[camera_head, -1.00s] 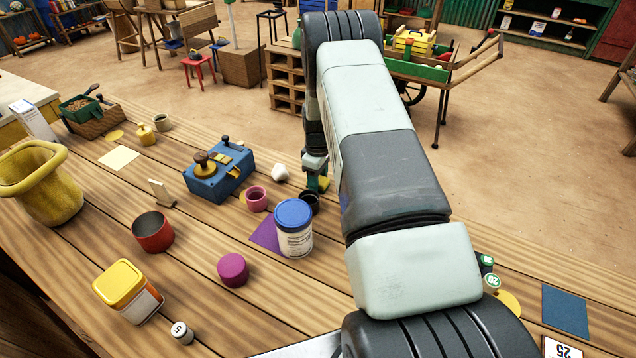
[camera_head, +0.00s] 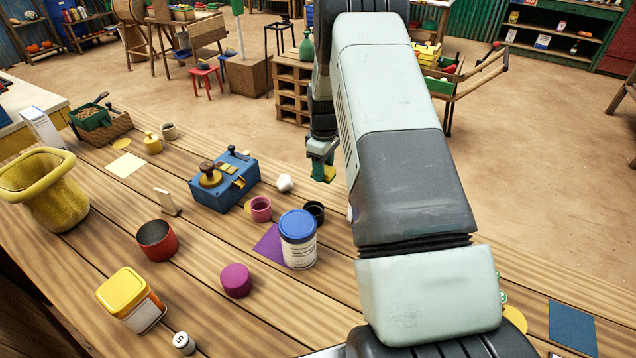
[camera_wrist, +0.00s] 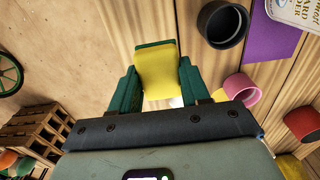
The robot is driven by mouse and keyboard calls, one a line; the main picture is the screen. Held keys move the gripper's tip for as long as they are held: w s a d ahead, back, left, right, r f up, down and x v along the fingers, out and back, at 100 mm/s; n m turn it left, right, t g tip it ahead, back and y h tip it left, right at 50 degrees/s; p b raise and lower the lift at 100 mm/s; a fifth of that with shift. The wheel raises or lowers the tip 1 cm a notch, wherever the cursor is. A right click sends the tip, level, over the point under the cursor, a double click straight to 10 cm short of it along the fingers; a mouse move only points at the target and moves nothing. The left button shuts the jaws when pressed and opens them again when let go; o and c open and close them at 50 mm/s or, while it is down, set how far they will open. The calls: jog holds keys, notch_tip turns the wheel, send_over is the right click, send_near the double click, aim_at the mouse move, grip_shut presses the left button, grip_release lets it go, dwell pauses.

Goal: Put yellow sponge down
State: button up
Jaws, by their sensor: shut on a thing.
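My gripper (camera_head: 322,160) is shut on the yellow sponge (camera_head: 330,174) near the far edge of the wooden table. In the wrist view the sponge (camera_wrist: 158,74) sits between the two green fingers (camera_wrist: 158,90), with its yellow face toward the camera and a dark green layer at its far end. The sponge appears raised above the tabletop; its exact height is unclear. My arm hides part of the table to the right of it.
A black cup (camera_head: 315,210), pink cup (camera_head: 261,208), white lump (camera_head: 284,183) and blue-lidded jar (camera_head: 298,240) stand nearby. A blue box (camera_head: 224,182) is further left. The table edge runs close beneath the gripper in the wrist view, with floor beyond.

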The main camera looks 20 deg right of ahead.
jog(key=shift+r, duration=0.75)
jog(key=shift+a+r, duration=0.1)
jog(key=s+a, duration=0.1)
jog(key=a, duration=1)
send_near(202, 264)
jog(key=shift+f, duration=3.15)
jog(key=shift+f, duration=0.1)
